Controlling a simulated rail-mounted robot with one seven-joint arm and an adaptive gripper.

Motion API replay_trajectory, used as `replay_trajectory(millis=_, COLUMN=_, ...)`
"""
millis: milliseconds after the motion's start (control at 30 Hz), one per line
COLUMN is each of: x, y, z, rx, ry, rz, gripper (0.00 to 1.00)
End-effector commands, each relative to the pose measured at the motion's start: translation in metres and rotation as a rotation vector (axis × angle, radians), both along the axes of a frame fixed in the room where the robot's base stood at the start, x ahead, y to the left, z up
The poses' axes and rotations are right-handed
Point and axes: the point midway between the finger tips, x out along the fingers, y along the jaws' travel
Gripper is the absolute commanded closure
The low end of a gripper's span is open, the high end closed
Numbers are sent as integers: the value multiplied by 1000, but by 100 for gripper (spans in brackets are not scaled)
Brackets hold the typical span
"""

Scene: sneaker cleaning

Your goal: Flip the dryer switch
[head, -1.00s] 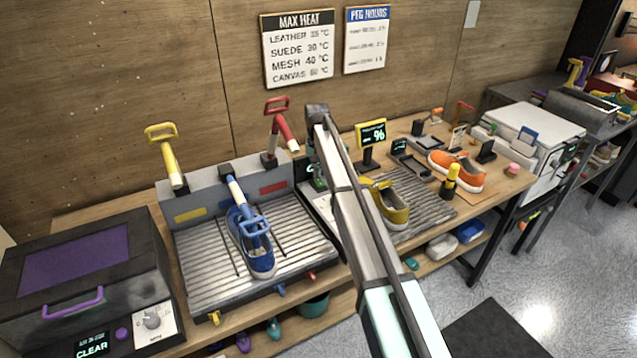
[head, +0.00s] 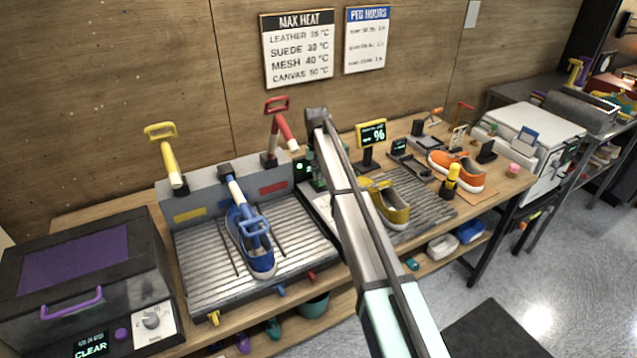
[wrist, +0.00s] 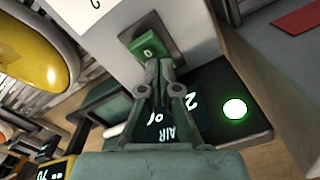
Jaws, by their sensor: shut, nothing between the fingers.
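In the wrist view, a green rocker switch (wrist: 149,45) marked "0" sits in a dark frame on a light grey housing. My gripper (wrist: 159,64) is shut and empty, its fingertips right at the switch's lower edge; whether they touch it I cannot tell. Beside it is a dark panel (wrist: 240,140) with a lit green round lamp (wrist: 235,108) and a display (wrist: 172,128) reading "AIR", partly hidden by my fingers. In the head view, my arm hides most of this spot; small green lights (head: 303,166) show left of it.
A yellow shoe (head: 391,208) stands on a ribbed rack just right of my arm, and also shows in the wrist view (wrist: 38,50). A blue shoe (head: 260,262) is clamped on the left rack. A red-handled lever (head: 279,130) rises close left of my arm.

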Motion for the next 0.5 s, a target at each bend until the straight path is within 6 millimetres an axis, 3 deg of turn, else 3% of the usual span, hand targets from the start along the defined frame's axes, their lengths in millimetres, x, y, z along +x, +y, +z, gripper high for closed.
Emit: replay_trajectory(millis=500, x=0, y=0, z=25, rx=0, ry=-1, rz=0, gripper=100)
